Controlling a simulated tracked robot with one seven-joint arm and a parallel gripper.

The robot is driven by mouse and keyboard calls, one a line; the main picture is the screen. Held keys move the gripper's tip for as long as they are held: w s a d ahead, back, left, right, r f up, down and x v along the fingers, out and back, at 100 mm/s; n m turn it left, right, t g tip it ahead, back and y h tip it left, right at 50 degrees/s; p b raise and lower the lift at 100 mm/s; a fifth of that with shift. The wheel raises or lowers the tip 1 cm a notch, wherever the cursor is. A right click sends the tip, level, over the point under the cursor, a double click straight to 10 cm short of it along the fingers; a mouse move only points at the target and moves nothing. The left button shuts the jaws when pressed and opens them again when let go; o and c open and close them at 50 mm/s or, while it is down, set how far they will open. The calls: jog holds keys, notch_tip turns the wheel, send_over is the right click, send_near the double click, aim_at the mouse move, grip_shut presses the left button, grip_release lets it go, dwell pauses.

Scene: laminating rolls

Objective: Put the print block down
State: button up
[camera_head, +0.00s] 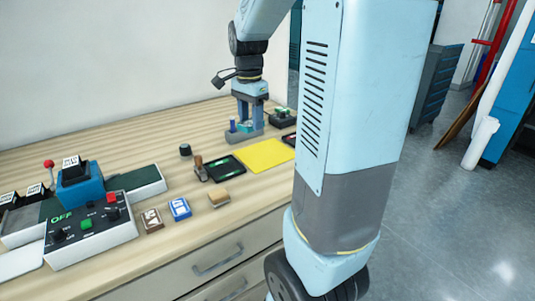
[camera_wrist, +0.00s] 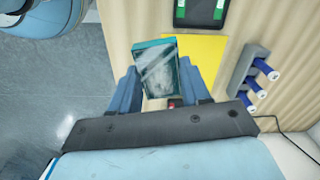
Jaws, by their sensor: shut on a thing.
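The print block (camera_wrist: 158,72) is a teal block with a worn, pale grey-white face in the wrist view. My gripper (camera_wrist: 159,88) is shut on it, with one blue finger on each side. In the head view my gripper (camera_head: 248,118) points down over the back of the bench, with a little of the teal block (camera_head: 245,127) showing between its fingers. In the wrist view the block covers part of a yellow sheet (camera_wrist: 205,48). The sheet also lies flat in the head view (camera_head: 265,154). The block's underside and its height over the bench are hidden.
A grey rack (camera_wrist: 244,72) with blue-handled tools stands right of the sheet in the wrist view. A black pad tray (camera_head: 226,167) lies beside the sheet. A laminating machine (camera_head: 88,232), blue stamp (camera_head: 180,208) and brown stamp (camera_head: 152,221) stand on the left of the wooden bench (camera_head: 110,140).

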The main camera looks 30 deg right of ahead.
aim_at(242, 124)
jog(key=shift+a, duration=0.1)
jog(key=m, duration=0.2)
jog(key=a+f+m, duration=0.1)
jog(key=m, duration=0.1)
jog(key=shift+a+m, duration=0.15)
jog(key=shift+m, duration=0.15)
jog(key=m, duration=0.2)
jog(key=a+f+m, duration=0.1)
jog(key=m, duration=0.1)
jog(key=shift+a+m, duration=0.1)
jog(key=shift+m, duration=0.2)
jog(key=w+d+f+m, duration=0.2)
jog(key=f+m, duration=0.1)
jog(key=w+d+f+m, duration=0.3)
jog(key=f+m, duration=0.1)
jog(key=w+d+f+m, duration=0.3)
jog(key=f+m, duration=0.1)
jog(key=shift+w+d+f, duration=0.25)
jog(key=shift+f, duration=1.75)
